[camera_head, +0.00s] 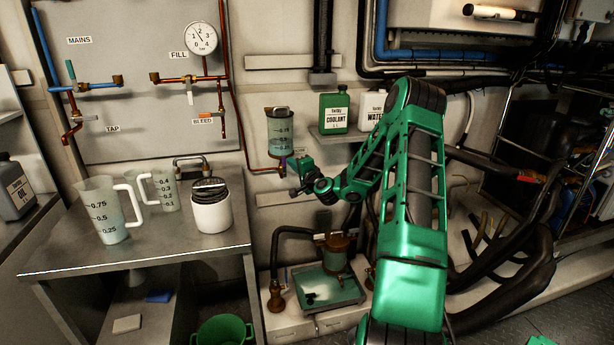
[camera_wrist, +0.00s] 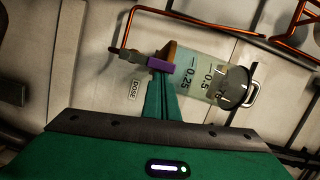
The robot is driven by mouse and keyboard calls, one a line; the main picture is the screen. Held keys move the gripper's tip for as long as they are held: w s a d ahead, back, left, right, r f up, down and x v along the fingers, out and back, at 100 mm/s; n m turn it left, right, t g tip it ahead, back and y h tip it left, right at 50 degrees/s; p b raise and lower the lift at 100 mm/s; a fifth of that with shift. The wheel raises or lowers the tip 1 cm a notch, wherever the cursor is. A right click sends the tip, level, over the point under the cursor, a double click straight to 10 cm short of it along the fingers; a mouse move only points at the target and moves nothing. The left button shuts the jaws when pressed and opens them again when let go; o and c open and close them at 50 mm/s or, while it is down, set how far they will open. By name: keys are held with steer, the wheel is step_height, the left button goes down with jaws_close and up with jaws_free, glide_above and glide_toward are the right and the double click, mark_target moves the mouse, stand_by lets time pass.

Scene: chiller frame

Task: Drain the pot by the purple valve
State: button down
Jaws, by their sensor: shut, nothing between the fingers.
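The pot (camera_head: 281,132) is a clear graduated cylinder with a dark top, mounted on the wall. It holds pale blue-grey liquid. In the wrist view the pot (camera_wrist: 205,76) appears tipped over, with its 0.25 and 0.5 marks showing. The purple valve (camera_wrist: 160,65) is a small purple bar at the pot's bottom end, beside a copper pipe. My gripper (camera_wrist: 164,80) is shut and empty, its green fingertips right at the purple valve; I cannot tell whether they touch it. In the head view my gripper (camera_head: 294,172) is just below the pot.
A shelf at right holds a green coolant bottle (camera_head: 334,111) and a white bottle (camera_head: 371,108). Below, a green tray (camera_head: 332,290) stands on a white cabinet. The metal table (camera_head: 160,262) at left carries a jug (camera_head: 108,212) and a white container (camera_head: 211,210). Copper pipes run along the wall.

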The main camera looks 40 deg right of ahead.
steer(key=s+d, duration=0.1)
steer(key=s, duration=1)
steer(key=shift+s+d, duration=0.15)
steer(key=shift+d, duration=0.2)
steer(key=a+n+g+y, duration=0.2)
steer(key=a+n+y, duration=0.35)
steer(key=a, duration=0.55)
steer(key=s+a+f+n+g, duration=0.1)
steer(key=s+a+n+g, duration=0.5)
steer(key=s+a, duration=0.15)
steer(key=s+a+r+g, duration=0.1)
steer(key=s+r+g, duration=0.1)
steer(key=s, duration=1)
steer(key=s+a+r+g+h, duration=0.1)
steer(key=s+g, duration=0.3)
steer(key=s, duration=0.7)
steer(key=s+a+r+g+h, duration=0.1)
steer(key=s+a+r+g, duration=0.2)
steer(key=s, duration=0.9)
steer(key=shift+s+r, duration=0.3)
